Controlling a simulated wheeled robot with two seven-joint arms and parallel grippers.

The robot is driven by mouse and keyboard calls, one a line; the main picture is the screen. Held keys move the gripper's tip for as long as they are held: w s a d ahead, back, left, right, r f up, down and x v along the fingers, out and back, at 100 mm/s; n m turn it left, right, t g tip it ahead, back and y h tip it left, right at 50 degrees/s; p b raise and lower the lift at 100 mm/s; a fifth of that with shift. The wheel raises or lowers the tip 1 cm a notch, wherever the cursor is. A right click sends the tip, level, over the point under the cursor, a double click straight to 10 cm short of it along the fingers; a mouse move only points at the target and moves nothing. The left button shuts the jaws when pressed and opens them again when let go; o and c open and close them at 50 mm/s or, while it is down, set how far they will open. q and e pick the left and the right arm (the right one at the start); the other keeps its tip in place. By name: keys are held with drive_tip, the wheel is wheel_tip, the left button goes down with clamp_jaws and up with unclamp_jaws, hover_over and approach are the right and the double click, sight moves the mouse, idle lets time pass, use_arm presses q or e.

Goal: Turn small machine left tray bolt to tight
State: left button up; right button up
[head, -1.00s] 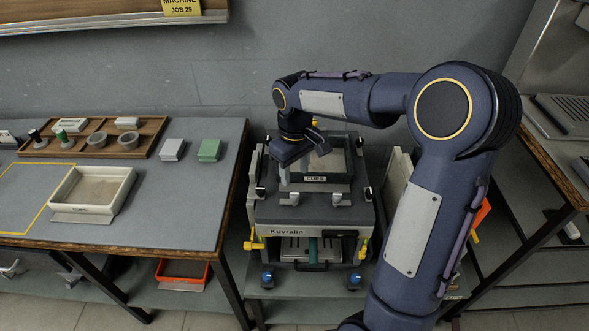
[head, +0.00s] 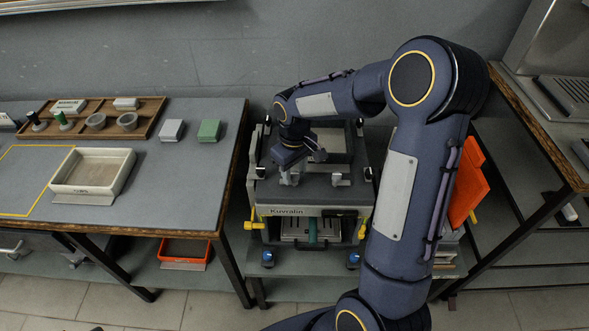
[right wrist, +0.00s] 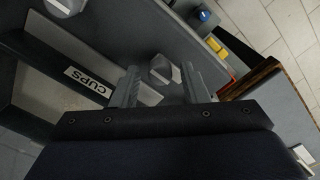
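The small machine (head: 300,211), marked Kuvralin, stands on a low shelf. Its top holds a tray recess with a CUPS label (right wrist: 87,80). The left tray bolt (right wrist: 160,70), a grey block with a pale face, sits in front of the label toward the left table. The right tray bolt (head: 341,180) is apart to the right. My right gripper (head: 289,173) is low over the left bolt, largely covering it in the head view. In the right wrist view its fingers (right wrist: 158,82) are open, one on each side of the bolt; contact is unclear. My left gripper is out of view.
The left table (head: 190,190) holds a cream tray (head: 122,180), a wooden rack (head: 85,145), and white and green blocks. Yellow levers (head: 254,225) and blue knobs (head: 268,257) are on the machine's front. An orange panel (head: 470,185) stands at right.

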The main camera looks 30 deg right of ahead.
clamp_jaws()
drive_tip(key=shift+m, duration=0.3)
drive_tip(key=m+b, duration=0.1)
drive_tip(key=m, duration=0.5)
drive_tip(key=shift+m, duration=0.3)
drive_tip(key=m, duration=0.5)
drive_tip(key=shift+r, duration=0.1)
drive_tip(key=m+p, duration=0.1)
drive_tip(key=m, duration=0.4)
drive_tip(key=shift+m, duration=0.4)
